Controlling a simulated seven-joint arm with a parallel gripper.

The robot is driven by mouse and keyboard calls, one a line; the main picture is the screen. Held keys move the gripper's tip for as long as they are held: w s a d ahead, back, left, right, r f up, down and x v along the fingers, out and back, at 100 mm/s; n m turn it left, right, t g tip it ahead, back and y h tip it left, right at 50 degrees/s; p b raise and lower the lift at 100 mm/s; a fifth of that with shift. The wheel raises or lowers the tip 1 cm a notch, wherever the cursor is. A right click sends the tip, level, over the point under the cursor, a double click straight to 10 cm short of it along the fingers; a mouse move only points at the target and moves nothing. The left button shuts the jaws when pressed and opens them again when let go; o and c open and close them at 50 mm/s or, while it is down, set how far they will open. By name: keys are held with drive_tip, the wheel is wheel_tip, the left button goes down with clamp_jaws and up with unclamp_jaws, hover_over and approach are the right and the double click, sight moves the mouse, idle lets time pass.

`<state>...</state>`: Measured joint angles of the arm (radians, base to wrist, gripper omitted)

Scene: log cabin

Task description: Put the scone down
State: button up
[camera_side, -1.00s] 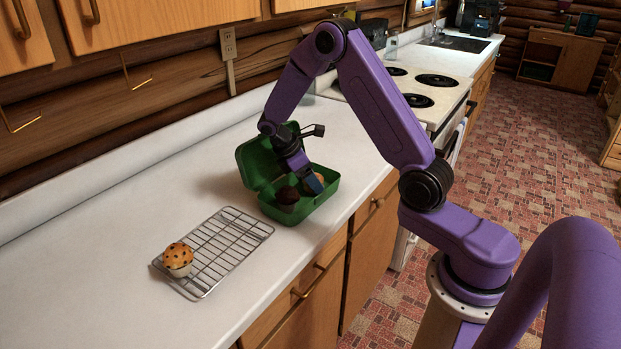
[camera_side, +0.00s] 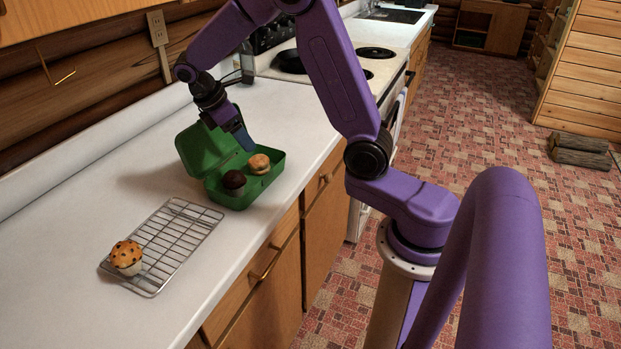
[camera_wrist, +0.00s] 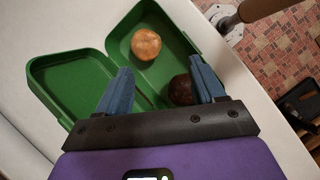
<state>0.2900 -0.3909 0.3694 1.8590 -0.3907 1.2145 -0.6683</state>
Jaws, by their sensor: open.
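The scone (camera_side: 259,163), a round golden-brown bake, sits inside the open green lunch box (camera_side: 240,205) at its right end. It also shows in the wrist view (camera_wrist: 146,44), in the far part of the box, beyond my fingertips. My gripper (camera_side: 243,141) has blue fingers and is above the box, raised clear of the scone. In the wrist view my gripper (camera_wrist: 160,66) has its two fingers spread wide with nothing held between them.
A dark brown muffin (camera_side: 234,181) sits beside the scone in the box. The box's lid (camera_side: 200,148) stands open at the back left. A wire rack (camera_side: 170,240) holds a spotted muffin (camera_side: 126,256) at the front left. The white counter around them is clear.

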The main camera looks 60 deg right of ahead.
drive_tip(key=s+a+r+t+y, duration=0.1)
drive_tip(key=s+a, duration=0.3)
drive_tip(key=a, duration=0.2)
drive_tip(key=s+a+t+y, duration=0.1)
drive_tip(key=s+a+y, duration=0.1)
drive_tip(key=s, duration=1)
drive_tip(key=s+a+n+y, duration=0.1)
drive_tip(key=s+a, duration=0.4)
drive_tip(key=s, duration=0.7)
drive_tip(key=shift+n+t+y, duration=0.3)
drive_tip(key=shift+t+y, duration=0.1)
drive_tip(key=shift+y, duration=0.1)
